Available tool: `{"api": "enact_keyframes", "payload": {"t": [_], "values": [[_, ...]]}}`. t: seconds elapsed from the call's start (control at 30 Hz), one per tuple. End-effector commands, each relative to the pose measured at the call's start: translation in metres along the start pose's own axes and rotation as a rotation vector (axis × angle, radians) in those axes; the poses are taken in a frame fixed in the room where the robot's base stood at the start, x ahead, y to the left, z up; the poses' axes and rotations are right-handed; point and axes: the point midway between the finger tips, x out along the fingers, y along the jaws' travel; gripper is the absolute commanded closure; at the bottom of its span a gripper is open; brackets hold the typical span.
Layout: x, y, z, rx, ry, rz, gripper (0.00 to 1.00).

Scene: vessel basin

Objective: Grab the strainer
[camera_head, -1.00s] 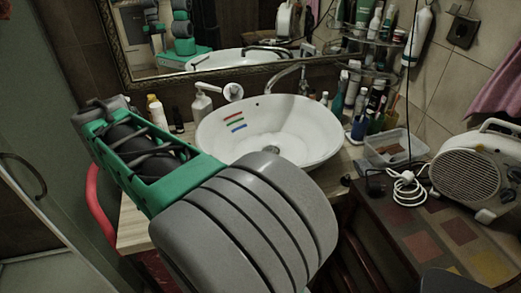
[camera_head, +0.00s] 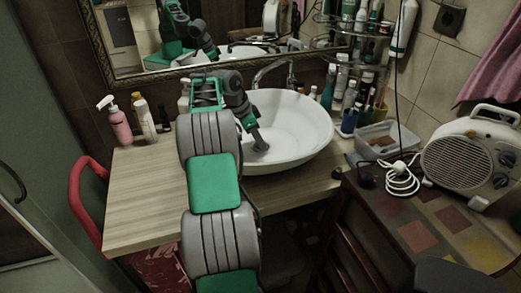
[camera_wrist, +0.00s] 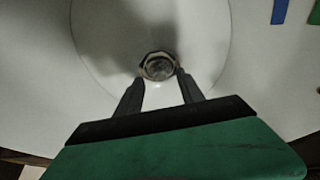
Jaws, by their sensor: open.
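A small round metallic strainer (camera_wrist: 158,67) sits at the bottom of the white vessel basin (camera_head: 300,118), in the wrist view near the middle. My gripper (camera_wrist: 160,77) is open and points down at it. One finger is at the strainer's left edge and the other at its right edge in that view. I cannot tell whether the fingers touch it. In the head view my gripper (camera_head: 261,145) reaches down into the basin, and the strainer is hidden there.
A blue strip (camera_wrist: 279,11) lies on the basin wall, beside a green one. The tap (camera_head: 275,70) stands behind the basin. A pink bottle (camera_head: 119,124) stands at left on the wooden counter (camera_head: 148,190). A fan heater (camera_head: 466,155) is at right.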

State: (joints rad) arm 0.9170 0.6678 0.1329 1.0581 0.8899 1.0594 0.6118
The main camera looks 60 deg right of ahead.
Motion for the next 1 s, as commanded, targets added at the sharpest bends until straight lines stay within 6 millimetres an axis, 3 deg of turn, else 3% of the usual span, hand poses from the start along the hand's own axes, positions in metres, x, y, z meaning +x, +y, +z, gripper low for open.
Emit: {"api": "enact_keyframes", "payload": {"t": [0.1,0.3,0.83,1.0], "values": [[0.0113,-0.0003,0.0006,-0.001,-0.001,-0.001,0.55],[0.0110,-0.0008,0.0007,-0.003,-0.001,-0.002,0.56],[0.0106,-0.0008,0.0010,-0.004,-0.001,-0.002,0.99],[0.0106,-0.0008,0.0011,-0.004,-0.001,-0.002,1.00]]}}
